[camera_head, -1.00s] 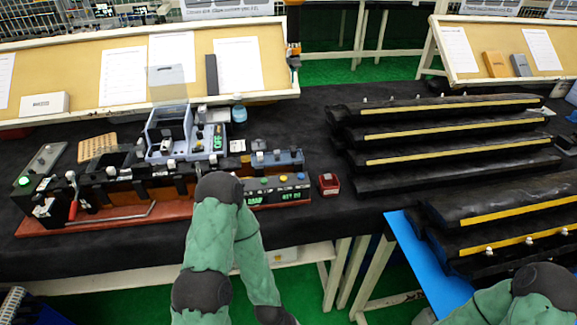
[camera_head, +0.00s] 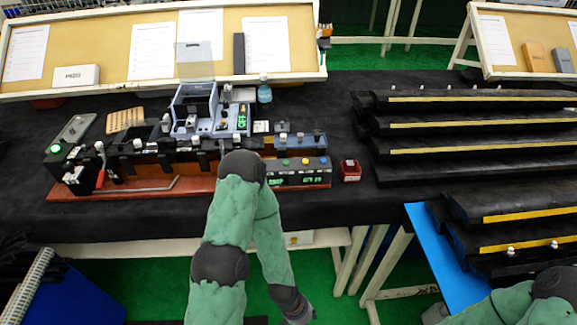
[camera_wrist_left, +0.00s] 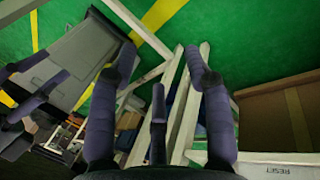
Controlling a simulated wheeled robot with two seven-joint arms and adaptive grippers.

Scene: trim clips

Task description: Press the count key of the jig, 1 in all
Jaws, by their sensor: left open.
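The jig (camera_head: 217,184) sits along the front of the dark table, on a red-brown base. Its right-end block (camera_head: 297,172) carries green, yellow and blue keys on top and lit green digits on the front. I cannot tell which key is the count key. My left arm rises in front of the jig and hides part of its front edge. Its forearm hangs down, with the wrist low in front of the table. My left gripper (camera_wrist_left: 160,75) is open and empty in the wrist view, pointing over the green floor, away from the jig. My right gripper is out of view.
A small red box (camera_head: 350,171) stands right of the jig. A blue-grey fixture (camera_head: 207,122) and a bottle (camera_head: 264,91) stand behind it. Stacked black trim bars (camera_head: 470,125) fill the right side. A blue bin (camera_head: 75,298) stands at lower left.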

